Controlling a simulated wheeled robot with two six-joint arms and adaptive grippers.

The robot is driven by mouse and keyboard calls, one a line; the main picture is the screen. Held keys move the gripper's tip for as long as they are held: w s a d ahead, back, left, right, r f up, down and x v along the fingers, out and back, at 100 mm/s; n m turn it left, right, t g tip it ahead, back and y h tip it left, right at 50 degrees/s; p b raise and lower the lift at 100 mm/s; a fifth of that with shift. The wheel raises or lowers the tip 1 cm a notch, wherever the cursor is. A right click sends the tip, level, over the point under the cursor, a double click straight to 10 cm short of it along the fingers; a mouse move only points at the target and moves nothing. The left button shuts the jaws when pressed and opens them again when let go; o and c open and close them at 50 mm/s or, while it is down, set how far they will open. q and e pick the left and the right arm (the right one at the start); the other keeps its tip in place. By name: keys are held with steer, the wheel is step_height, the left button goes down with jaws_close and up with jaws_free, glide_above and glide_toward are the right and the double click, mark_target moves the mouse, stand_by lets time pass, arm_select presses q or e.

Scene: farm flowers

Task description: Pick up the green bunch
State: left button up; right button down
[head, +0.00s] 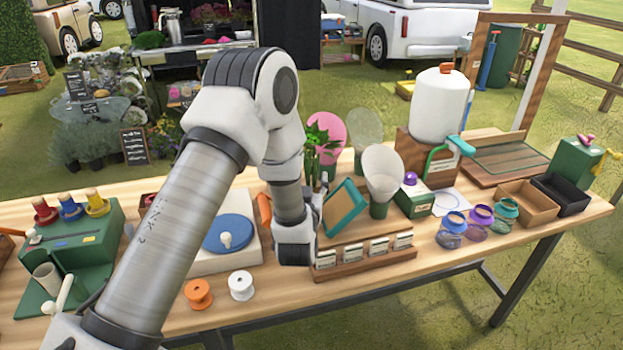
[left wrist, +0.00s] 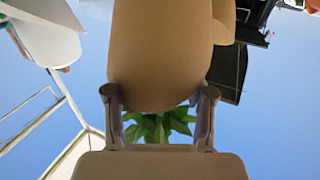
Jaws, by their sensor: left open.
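The green bunch (head: 318,140) shows in the head view as leafy stems standing upright, just right of my left arm's wrist. Part of its lower stems is hidden behind my arm and nearby items. In the left wrist view, green leaves (left wrist: 160,127) show between the two fingers, partly covered by a gripper part. My left gripper (left wrist: 160,94) is open, its fingers spread apart. In the head view its fingers are hidden behind my wrist. I cannot tell whether they touch the stems. My right gripper is in neither view.
A wooden card rack (head: 365,257) lies in front. Orange (head: 198,293) and white spools (head: 241,286) sit near the front edge. A large tan rounded surface (left wrist: 160,50) fills the upper middle of the wrist view.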

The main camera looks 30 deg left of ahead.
arm_select(q)
steer(key=x, duration=0.3)
steer(key=shift+f, duration=0.25)
steer(key=shift+s+d+r, duration=0.1)
steer(key=shift+s, duration=0.05)
steer(key=c, duration=0.4)
jaws_close()
